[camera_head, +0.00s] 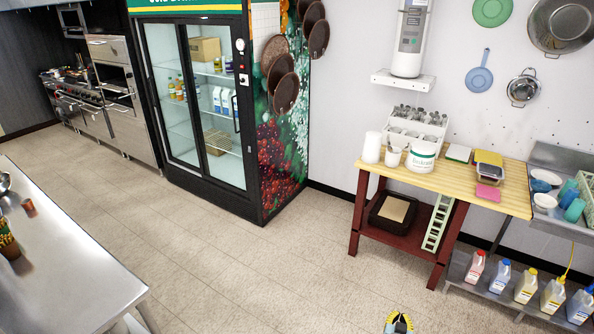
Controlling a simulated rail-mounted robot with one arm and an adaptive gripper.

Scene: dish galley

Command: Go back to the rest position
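My gripper is not clearly visible in the head view. A small yellow, black and white object (398,323) shows at the bottom edge, cut off by the frame. I cannot tell whether it is part of my arm or a separate thing. No held object is visible.
A wooden-topped table (463,176) with tubs and cutlery stands at the right, beside a metal sink unit (565,155). Several jugs (526,286) line its low shelf. A glass-door fridge (205,105) stands at the back. A steel counter (60,270) fills the lower left. The floor between is clear.

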